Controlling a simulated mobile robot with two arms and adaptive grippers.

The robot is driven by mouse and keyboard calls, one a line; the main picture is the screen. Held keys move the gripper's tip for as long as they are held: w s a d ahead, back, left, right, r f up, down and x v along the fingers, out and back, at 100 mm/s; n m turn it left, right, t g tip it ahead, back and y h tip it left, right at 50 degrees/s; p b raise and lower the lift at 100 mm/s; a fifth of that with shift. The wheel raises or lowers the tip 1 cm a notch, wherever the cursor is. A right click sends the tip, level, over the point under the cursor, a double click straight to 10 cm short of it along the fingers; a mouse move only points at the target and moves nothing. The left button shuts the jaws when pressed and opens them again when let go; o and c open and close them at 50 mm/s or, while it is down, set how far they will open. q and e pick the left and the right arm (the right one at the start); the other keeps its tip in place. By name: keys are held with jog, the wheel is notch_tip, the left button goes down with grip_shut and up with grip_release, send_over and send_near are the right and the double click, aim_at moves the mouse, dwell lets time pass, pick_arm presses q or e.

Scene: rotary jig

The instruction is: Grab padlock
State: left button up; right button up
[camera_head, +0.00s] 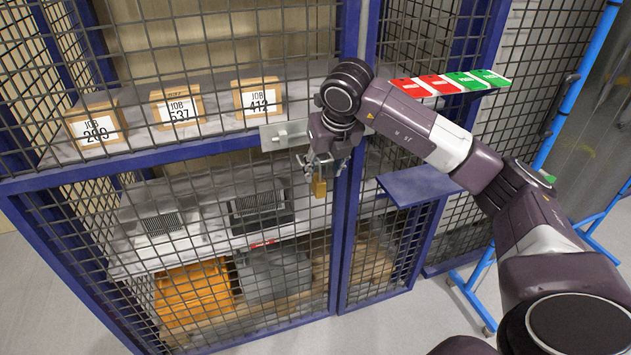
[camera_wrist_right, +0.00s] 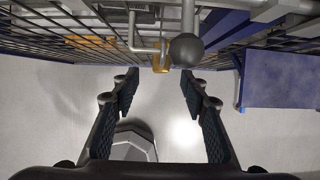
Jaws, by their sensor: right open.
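The brass padlock (camera_head: 319,187) hangs at the latch on the blue-framed mesh cage door, just under the fingers of my right gripper (camera_head: 325,168). In the right wrist view the padlock (camera_wrist_right: 160,62) shows small, near the top centre. My right gripper (camera_wrist_right: 160,88) is open, with a finger on each side and the padlock ahead, roughly centred between the fingertips. Nothing is between the fingers. The latch plate (camera_head: 274,137) is grey metal, partly hidden by my right wrist. My left gripper is not in view.
A dark ball knob (camera_wrist_right: 186,50) on a rod stands right of the padlock. A blue shelf (camera_head: 420,186) juts out right of the door. Red and green cards (camera_head: 437,84) lie on a higher ledge. Boxes labelled JOB (camera_head: 178,105) stand behind the mesh.

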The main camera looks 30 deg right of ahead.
aim_at(321, 182)
jog(key=p+x, duration=0.2)
jog(key=x, duration=0.4)
jog(key=shift+w+d+f, duration=0.15)
jog(key=shift+f, duration=0.15)
jog(key=shift+w+f, duration=0.15)
jog(key=shift+f, duration=0.2)
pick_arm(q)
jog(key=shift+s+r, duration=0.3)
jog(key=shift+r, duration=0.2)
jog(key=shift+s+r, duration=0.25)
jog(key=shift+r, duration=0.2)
pick_arm(e)
jog(key=shift+c, duration=0.6)
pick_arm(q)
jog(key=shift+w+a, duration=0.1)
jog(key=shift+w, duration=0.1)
pick_arm(e)
jog(key=shift+r, duration=0.1)
grip_shut()
